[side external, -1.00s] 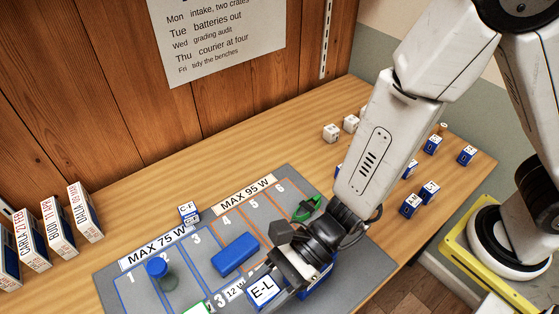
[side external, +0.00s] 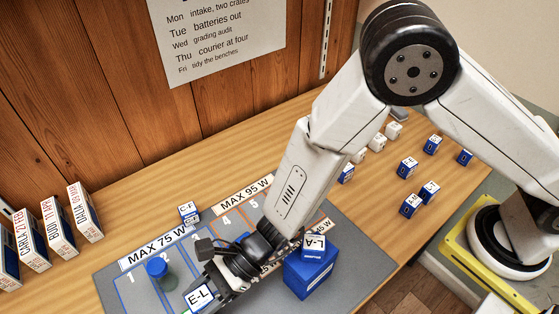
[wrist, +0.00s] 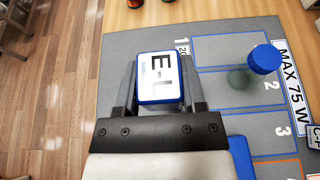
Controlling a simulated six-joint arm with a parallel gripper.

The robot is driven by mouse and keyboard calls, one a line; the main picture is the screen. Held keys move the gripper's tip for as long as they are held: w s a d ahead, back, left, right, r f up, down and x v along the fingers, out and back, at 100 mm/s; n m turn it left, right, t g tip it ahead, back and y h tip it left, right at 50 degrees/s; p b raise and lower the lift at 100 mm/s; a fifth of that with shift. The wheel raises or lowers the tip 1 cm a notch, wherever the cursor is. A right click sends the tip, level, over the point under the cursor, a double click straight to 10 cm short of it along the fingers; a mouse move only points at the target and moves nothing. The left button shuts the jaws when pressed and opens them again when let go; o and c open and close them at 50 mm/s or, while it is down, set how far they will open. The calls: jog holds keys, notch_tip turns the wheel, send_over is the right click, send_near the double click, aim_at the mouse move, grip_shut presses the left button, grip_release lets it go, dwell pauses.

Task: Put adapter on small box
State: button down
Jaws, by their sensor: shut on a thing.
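My gripper (side external: 206,290) is shut on a small blue-and-white block marked E-L (side external: 198,298), at the front of the grey mat. In the wrist view the E-L block (wrist: 160,78) sits between both fingers, label facing the camera. I cannot tell whether it touches the mat. No thing is labelled adapter or small box. A larger blue box (side external: 307,281) stands right of my gripper with a small block marked L-A (side external: 314,246) on top.
The grey mat (side external: 345,262) has numbered slots. A clear jar with a blue lid (side external: 157,268) stands left of my gripper. A C-F block (side external: 188,212) is at the mat's back edge. Upright cartons (side external: 85,212) stand far left; several small blocks (side external: 408,168) lie right.

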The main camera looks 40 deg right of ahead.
aim_at(190, 305)
jog(key=shift+w+a+f, duration=0.45)
jog(key=shift+a+f, duration=0.05)
jog(key=shift+f, duration=0.3)
jog(key=shift+w+a+f, duration=0.4)
jog(key=shift+a+f, duration=0.05)
jog(key=shift+f, duration=0.3)
jog(key=shift+f, duration=0.1)
jog(key=shift+w+a+f, duration=0.15)
jog(key=shift+a+f, duration=0.05)
jog(key=shift+f, duration=1.5)
jog(key=shift+f, duration=0.1)
jog(key=shift+c, duration=0.9)
grip_release()
